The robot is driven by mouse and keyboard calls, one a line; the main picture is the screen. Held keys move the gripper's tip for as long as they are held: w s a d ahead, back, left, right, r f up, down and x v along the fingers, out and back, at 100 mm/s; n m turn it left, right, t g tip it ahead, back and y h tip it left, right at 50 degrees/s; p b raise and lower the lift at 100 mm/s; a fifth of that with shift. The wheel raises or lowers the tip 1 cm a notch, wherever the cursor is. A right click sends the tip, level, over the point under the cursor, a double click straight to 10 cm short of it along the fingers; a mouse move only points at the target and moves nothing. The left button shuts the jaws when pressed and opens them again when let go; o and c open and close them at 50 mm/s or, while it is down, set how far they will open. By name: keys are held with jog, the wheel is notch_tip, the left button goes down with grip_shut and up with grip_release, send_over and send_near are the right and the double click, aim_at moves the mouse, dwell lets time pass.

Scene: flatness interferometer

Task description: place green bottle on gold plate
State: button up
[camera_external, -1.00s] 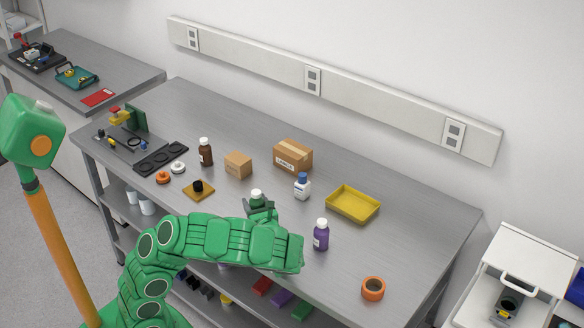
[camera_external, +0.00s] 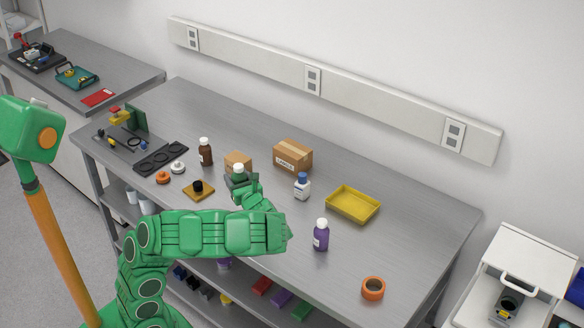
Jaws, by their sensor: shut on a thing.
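The green bottle (camera_external: 238,171) shows its white cap and a little of its body above the fingers. My gripper (camera_external: 238,182) is shut on it. The bottle looks upright; its lower part is hidden by my gripper, and I cannot tell how high it is above the bench. The gold plate (camera_external: 188,192) is a small flat square on the bench, to the left of my gripper and apart from it. A small black cylinder (camera_external: 197,186) stands on the plate.
A small cardboard box (camera_external: 238,157) stands just behind the held bottle. A blue-capped white bottle (camera_external: 302,187), purple bottle (camera_external: 321,236) and yellow tray (camera_external: 352,204) are to the right.

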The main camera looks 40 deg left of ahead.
jog(key=s+a+r+n+g+y, duration=0.1)
jog(key=s+a+r+n+g, duration=0.15)
jog(key=s+a, duration=0.45)
jog(key=s+a+r+n+g+y, duration=0.1)
jog(key=s+a+r+n+g, duration=0.25)
jog(key=a, duration=0.55)
jog(key=shift+m, duration=0.9)
jog(key=shift+w+a+f, duration=1.15)
jog(key=shift+w+f, duration=0.55)
jog(key=shift+f, duration=0.55)
jog(key=shift+w+a+f, duration=1.2)
jog(key=shift+w+f, duration=0.45)
jog(key=shift+f, duration=0.6)
jog(key=shift+w+a+f, duration=1.15)
jog(key=shift+w+f, duration=0.55)
jog(key=shift+f, duration=0.55)
jog(key=shift+f, duration=0.15)
jog(key=o, duration=1.1)
jog(key=shift+o, duration=0.2)
jog(key=shift+d, duration=0.1)
jog(key=shift+s+d, duration=0.15)
jog(key=shift+d, duration=1.8)
jog(key=shift+s+d, duration=0.2)
jog(key=shift+d, duration=1.8)
jog(key=shift+s+d, duration=0.15)
jog(key=shift+d, duration=1.8)
